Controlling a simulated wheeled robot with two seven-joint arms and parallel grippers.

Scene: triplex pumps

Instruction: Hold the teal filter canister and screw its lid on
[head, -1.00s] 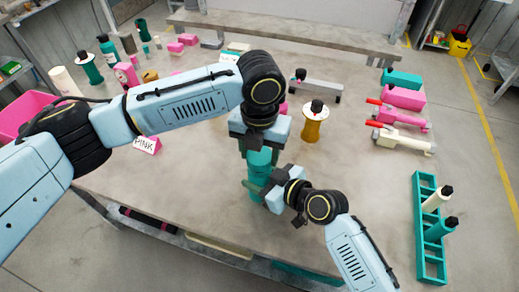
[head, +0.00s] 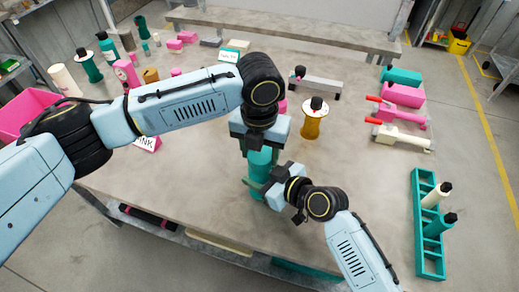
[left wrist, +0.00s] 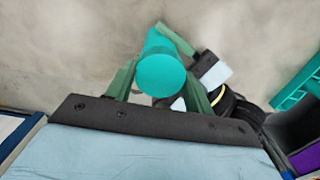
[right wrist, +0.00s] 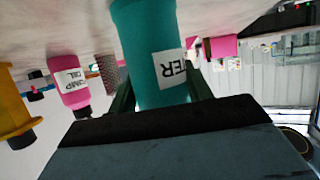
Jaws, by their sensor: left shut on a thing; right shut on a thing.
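The teal filter canister (head: 261,163) stands upright near the front middle of the table. My right gripper (head: 262,187) is shut on its body from the right. The right wrist view shows the body (right wrist: 150,35) between the fingers, with a white label reading "TER" upside down. My left gripper (head: 262,143) points down from above and is shut on the teal lid, whose round top (left wrist: 165,75) shows between the green fingers in the left wrist view. The lid lines up with the canister. The seam between them is hidden, so I cannot tell how tightly it sits.
A yellow-brown canister (head: 314,119) stands behind and right of the grippers. A teal rack (head: 429,235) with bottles is at the right edge. Pump parts (head: 403,96) lie at the back right. A pink bin (head: 25,112) is at the left.

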